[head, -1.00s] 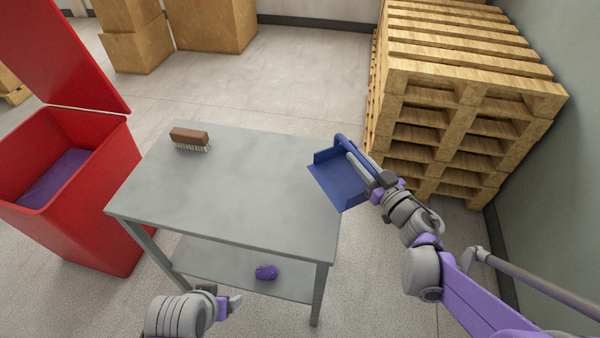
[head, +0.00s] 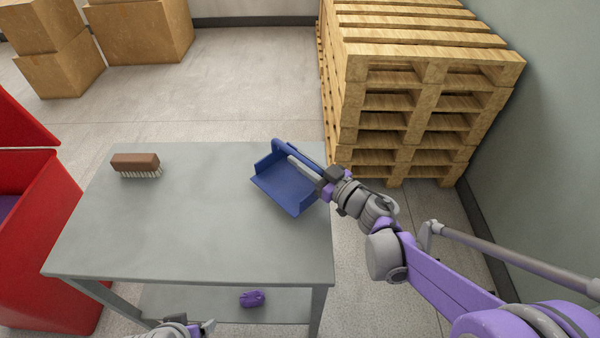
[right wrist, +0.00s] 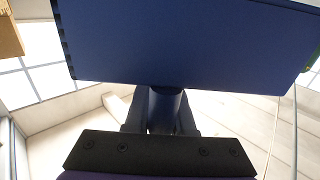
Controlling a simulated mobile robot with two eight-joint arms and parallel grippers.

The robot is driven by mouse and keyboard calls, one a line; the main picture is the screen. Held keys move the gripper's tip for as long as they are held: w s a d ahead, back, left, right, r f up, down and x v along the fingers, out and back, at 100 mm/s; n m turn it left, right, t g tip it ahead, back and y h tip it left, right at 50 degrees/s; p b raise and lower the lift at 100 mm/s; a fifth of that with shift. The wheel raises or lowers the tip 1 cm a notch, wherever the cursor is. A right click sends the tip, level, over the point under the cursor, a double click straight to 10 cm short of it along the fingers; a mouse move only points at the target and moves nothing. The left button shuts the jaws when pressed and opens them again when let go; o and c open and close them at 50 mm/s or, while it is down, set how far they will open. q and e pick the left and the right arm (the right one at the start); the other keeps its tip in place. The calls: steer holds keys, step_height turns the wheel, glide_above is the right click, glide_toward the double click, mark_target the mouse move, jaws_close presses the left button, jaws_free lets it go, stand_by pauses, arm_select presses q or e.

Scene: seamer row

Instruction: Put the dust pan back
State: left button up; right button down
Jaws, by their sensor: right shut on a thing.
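The blue dust pan (head: 284,189) is at the right end of the grey table (head: 190,235), over its top near the far right corner. I cannot tell whether it touches the table. My right gripper (head: 325,181) is shut on the dust pan, reaching in from the right. In the right wrist view the pan (right wrist: 190,45) fills the upper part, with its handle between the fingers. My left gripper (head: 200,328) is at the bottom edge, mostly cut off, below the table's near edge; its jaws are unclear.
A brown brush (head: 136,164) stands on the table's far left. A purple lump (head: 252,299) is on the lower shelf. A red bin (head: 50,240) stands left, stacked pallets (head: 420,90) behind right, boxes (head: 140,35) at the back. The table's middle is clear.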

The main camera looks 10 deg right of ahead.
mark_target(301, 181)
steer(key=shift+f+b, duration=0.55)
steer(key=shift+f, duration=1.25)
steer(key=shift+f, duration=0.1)
steer(key=shift+f, duration=0.15)
steer(key=c, duration=0.8)
jaws_free()
steer(key=shift+o, duration=0.2)
